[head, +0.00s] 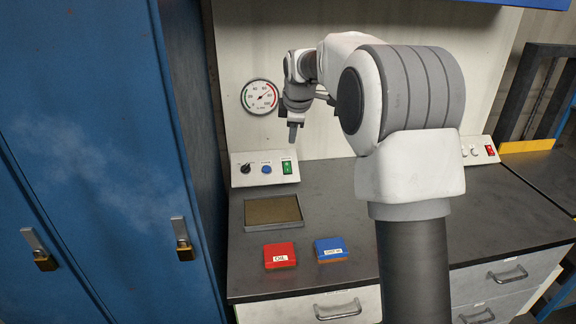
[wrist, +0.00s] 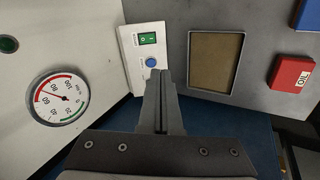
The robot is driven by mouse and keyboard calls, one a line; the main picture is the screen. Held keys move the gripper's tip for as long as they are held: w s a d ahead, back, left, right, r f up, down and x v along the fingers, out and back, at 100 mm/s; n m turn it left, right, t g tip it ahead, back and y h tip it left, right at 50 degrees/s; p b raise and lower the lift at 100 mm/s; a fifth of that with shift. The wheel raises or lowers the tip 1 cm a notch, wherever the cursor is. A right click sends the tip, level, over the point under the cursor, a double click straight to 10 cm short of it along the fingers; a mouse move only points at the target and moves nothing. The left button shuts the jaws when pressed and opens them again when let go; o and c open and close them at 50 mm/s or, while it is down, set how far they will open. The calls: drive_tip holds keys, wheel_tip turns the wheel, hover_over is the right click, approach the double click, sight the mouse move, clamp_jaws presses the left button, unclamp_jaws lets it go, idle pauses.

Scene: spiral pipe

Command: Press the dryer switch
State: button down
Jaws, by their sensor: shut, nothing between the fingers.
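A sloped white control panel (head: 242,178) stands at the left back of the bench. It carries a green rocker switch (head: 287,167), a blue button (head: 266,169) and a dark knob (head: 246,168). I cannot read which control is labelled as the dryer switch. My gripper (head: 293,141) is shut and empty, pointing down above the green switch and apart from it. In the wrist view, the shut fingertips (wrist: 163,72) appear beside the blue button (wrist: 151,62), with the green switch (wrist: 148,39) beyond. The knob is hidden there behind the fingers.
A round gauge (head: 260,97) is on the back wall. A shallow tray (head: 272,224), a red box (head: 280,255) and a blue box (head: 331,249) are in front of the panel. Another panel with a red switch (head: 490,150) is at right. Blue lockers (head: 95,150) border the left.

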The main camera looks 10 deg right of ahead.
sight(288, 171)
drive_tip(key=w+f+n, duration=0.2)
drive_tip(key=w+f, duration=0.3)
drive_tip(key=shift+d, duration=0.35)
drive_tip(key=b+x, duration=0.1)
drive_tip(key=x, duration=1.2)
drive_tip(key=shift+w+f, duration=0.2)
drive_tip(key=shift+f, duration=0.15)
drive_tip(key=shift+f, duration=0.3)
